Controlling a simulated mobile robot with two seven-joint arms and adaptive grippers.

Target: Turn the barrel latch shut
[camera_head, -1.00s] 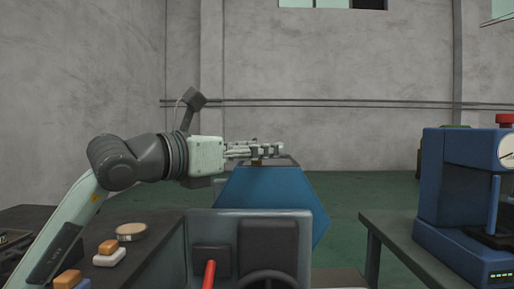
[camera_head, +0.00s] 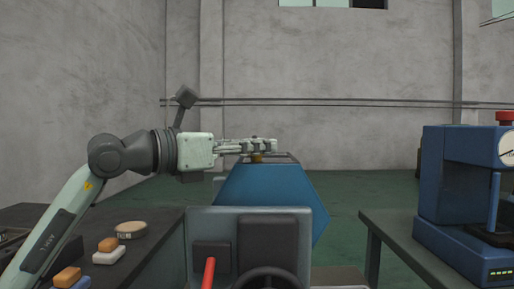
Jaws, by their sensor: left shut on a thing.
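The blue hexagonal barrel (camera_head: 268,196) stands behind the grey machine panel in the middle of the view. A small brass-coloured latch piece (camera_head: 257,158) shows at its top, just under my fingers. My left gripper (camera_head: 262,146) reaches in level from the left, its fingers shut over the latch piece. The fingers hide the upper part of the latch, so its exact angle cannot be told. My right gripper is not in view.
A grey panel (camera_head: 200,225) with a red lever (camera_head: 208,272) and a dark handwheel (camera_head: 266,277) stands in front of the barrel. A blue press (camera_head: 450,190) stands at right.

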